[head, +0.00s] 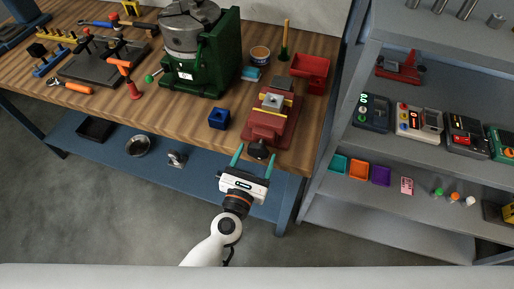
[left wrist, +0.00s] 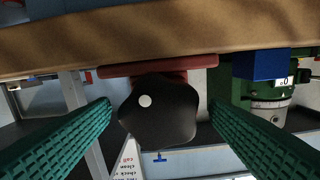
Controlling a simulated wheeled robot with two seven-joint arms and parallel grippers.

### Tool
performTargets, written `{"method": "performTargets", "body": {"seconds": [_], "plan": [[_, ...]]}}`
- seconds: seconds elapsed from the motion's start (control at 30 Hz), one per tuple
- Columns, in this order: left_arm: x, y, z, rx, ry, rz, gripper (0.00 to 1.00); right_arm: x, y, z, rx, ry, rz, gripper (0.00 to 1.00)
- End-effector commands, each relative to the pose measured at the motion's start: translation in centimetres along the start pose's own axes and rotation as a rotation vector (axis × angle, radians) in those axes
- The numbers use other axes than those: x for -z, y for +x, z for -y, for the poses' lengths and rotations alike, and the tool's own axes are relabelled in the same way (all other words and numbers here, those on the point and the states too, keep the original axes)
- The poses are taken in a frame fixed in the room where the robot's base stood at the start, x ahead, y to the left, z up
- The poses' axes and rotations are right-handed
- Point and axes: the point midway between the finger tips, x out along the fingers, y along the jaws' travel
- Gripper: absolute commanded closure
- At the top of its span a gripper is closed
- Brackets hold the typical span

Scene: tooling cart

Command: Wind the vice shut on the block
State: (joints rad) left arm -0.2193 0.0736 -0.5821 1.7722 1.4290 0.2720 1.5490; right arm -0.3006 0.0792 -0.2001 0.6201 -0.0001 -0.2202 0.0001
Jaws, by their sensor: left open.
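The red vice (head: 270,126) sits at the front edge of the wooden bench. A small light metal block (head: 272,101) shows between its jaws; whether both jaws touch it I cannot tell. The vice's black lobed knob (head: 258,149) faces the front, beyond the bench edge. In the left wrist view the knob (left wrist: 158,118) carries a white dot. My left gripper (head: 254,155) is open, its green fingers on either side of the knob. In the left wrist view (left wrist: 158,105) gaps show between the knob and both fingers. My right gripper is not in view.
A blue block (head: 219,118) stands left of the vice; a red bin (head: 310,70) is behind it. A green machine (head: 205,55) stands further left. A grey shelf unit (head: 440,150) rises close on the right. A lower blue shelf (head: 210,170) runs below the bench.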

Motion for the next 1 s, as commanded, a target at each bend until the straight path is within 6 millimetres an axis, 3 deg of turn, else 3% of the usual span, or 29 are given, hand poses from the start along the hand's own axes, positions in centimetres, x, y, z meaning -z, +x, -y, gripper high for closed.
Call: {"method": "performTargets", "body": {"seconds": [0.2, 0.5, 0.77, 1.0], "plan": [[0.0, 1.9, 0.0, 0.000, 0.001, 0.000, 0.30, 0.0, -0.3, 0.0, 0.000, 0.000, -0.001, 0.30], [-0.1, 2.0, 0.0, 0.000, 0.001, 0.001, 0.30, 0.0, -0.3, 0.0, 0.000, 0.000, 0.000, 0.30], [-0.1, 2.0, 0.0, -0.001, 0.002, 0.001, 0.72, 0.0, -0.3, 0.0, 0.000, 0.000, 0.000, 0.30], [-0.1, 2.0, 0.0, -0.001, 0.019, 0.001, 0.74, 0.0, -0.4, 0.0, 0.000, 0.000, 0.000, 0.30]]}}
